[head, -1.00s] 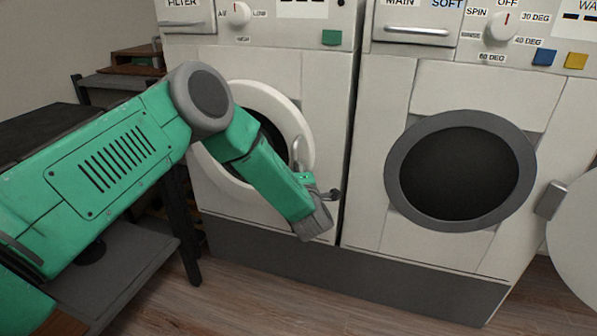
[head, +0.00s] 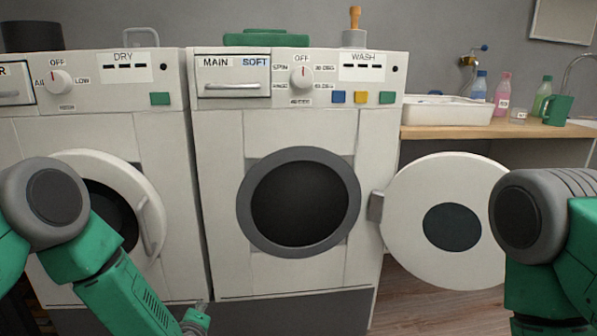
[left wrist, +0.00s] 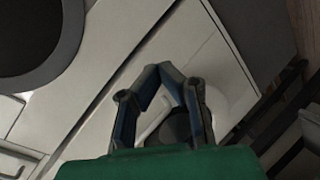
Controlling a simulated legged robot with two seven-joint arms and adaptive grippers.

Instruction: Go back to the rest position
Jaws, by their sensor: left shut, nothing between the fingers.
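My left arm comes in at the lower left of the head view, and its gripper (head: 197,318) is partly cut off by the bottom edge. In the left wrist view the left gripper (left wrist: 168,72) is shut and empty, with its fingertips together. It is in front of the white machine fronts, and I cannot tell the exact gap. My right arm shows at the right edge of the head view, but its gripper is out of the frame.
A wooden counter (head: 430,132) holds a white tray (head: 440,114) and several bottles.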

